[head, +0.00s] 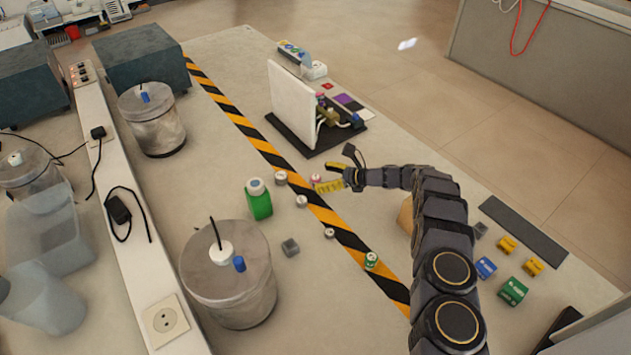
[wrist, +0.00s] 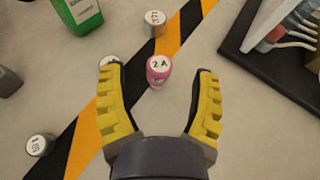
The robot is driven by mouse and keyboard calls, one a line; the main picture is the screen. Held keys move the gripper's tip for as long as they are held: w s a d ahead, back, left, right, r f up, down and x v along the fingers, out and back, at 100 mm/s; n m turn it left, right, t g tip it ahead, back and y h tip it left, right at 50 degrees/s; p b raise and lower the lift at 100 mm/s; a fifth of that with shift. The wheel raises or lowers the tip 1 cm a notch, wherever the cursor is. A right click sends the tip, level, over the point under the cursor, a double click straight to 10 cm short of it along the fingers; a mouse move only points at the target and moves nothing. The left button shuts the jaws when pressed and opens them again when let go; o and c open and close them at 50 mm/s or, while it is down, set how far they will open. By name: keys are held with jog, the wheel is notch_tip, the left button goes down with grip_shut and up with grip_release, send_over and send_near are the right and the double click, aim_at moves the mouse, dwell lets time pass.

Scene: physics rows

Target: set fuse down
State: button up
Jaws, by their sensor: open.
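A pink fuse marked "2 A" (wrist: 158,66) stands on the table beside the striped tape, slightly tilted in the wrist view. In the head view the pink fuse (head: 315,179) is small beside my yellow fingers. My gripper (wrist: 158,74) is open, with one finger on each side of the fuse and a visible gap to both. In the head view my gripper (head: 329,181) is low over the table. Other fuses stand near: a grey-brown one (wrist: 155,20), one marked "15" (wrist: 39,146), and one partly hidden by my left finger (wrist: 108,60).
A green bottle (head: 259,200) and a grey cube (head: 290,247) stand left of the tape. A black board with a white panel (head: 292,102) and wiring stands behind my gripper. A fuse with green (head: 371,260) stands nearer. Coloured blocks (head: 512,290) lie right of my arm.

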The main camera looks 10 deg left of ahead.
jog(key=shift+x, duration=0.85)
jog(key=shift+w+a+f, duration=0.15)
jog(key=shift+a+f, duration=0.1)
jog(key=shift+a, duration=0.15)
grip_shut()
jog(key=shift+r, duration=0.1)
